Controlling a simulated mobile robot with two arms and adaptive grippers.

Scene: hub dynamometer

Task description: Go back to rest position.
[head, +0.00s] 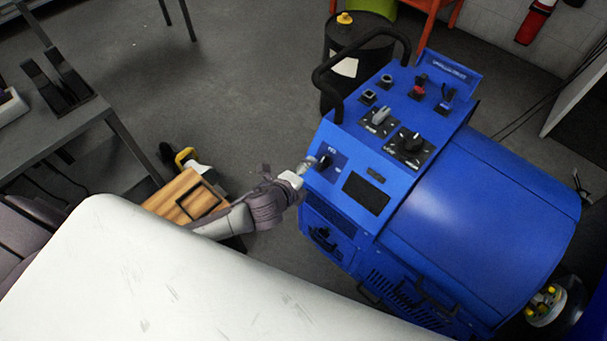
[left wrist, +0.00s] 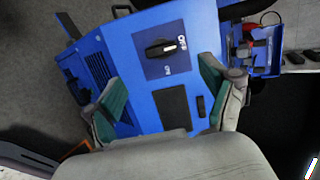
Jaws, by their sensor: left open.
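The blue dynamometer machine (head: 470,220) fills the right half of the head view, with a sloped control panel on its left end. My left gripper (head: 303,168) is at the panel's left edge, close to a black rotary knob (head: 324,162). In the left wrist view the two green-padded fingers of the left gripper (left wrist: 162,76) are spread apart with nothing held between them. The knob (left wrist: 160,48) shows just beyond the fingertips, apart from them in that view. My right gripper is not in view.
A grey metal table (head: 60,128) stands at the left. A wooden box (head: 187,197) lies below my left forearm. A black drum (head: 357,40) stands behind the machine, beside the panel's black handle bar (head: 335,62). Grey floor (head: 240,80) is clear between table and drum.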

